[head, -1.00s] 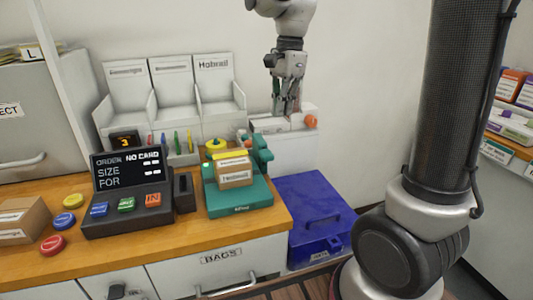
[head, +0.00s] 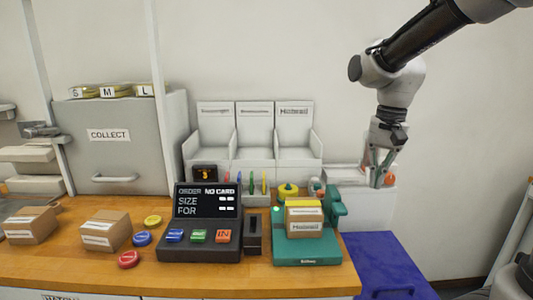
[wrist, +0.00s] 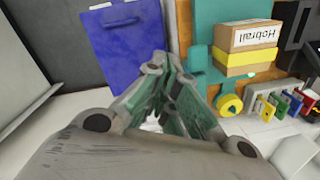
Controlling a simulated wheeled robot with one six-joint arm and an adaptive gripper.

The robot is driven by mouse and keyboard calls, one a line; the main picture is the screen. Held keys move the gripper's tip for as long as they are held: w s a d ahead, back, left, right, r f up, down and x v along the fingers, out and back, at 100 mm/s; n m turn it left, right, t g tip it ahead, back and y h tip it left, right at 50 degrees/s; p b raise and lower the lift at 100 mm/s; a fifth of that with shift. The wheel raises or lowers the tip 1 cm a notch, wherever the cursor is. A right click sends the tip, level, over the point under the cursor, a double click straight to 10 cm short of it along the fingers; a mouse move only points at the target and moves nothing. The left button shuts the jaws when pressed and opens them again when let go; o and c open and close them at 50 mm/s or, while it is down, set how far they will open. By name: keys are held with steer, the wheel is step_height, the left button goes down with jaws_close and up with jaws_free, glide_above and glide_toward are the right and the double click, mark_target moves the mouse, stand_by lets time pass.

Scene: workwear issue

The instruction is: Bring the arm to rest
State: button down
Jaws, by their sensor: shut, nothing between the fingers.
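My gripper (head: 379,180) is shut and empty. In the head view it points down at the right, in front of the white wall and over a white unit to the right of the counter. In the wrist view the gripper (wrist: 170,105) has its fingers together, with the blue bin and the teal stand beyond them. My arm reaches in from the upper right of the head view.
A teal stand (head: 283,250) holds a cardboard box (head: 304,223) left of my gripper. A black order terminal (head: 178,251) stands on the wooden counter (head: 120,268). A blue bin (head: 400,255) is on the floor below. White wall space is clear above.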

steer(key=s+d+r+n+t, duration=0.1)
steer(key=s+d, duration=0.3)
steer(key=s, duration=0.4)
steer(key=s+d+r+n+t, duration=0.1)
steer(key=s+d+n+t, duration=0.2)
steer(key=s, duration=0.5)
steer(key=shift+s+d+r+n+h, duration=0.15)
steer(key=shift+d+r+n+h, duration=0.35)
steer(key=shift+d, duration=0.6)
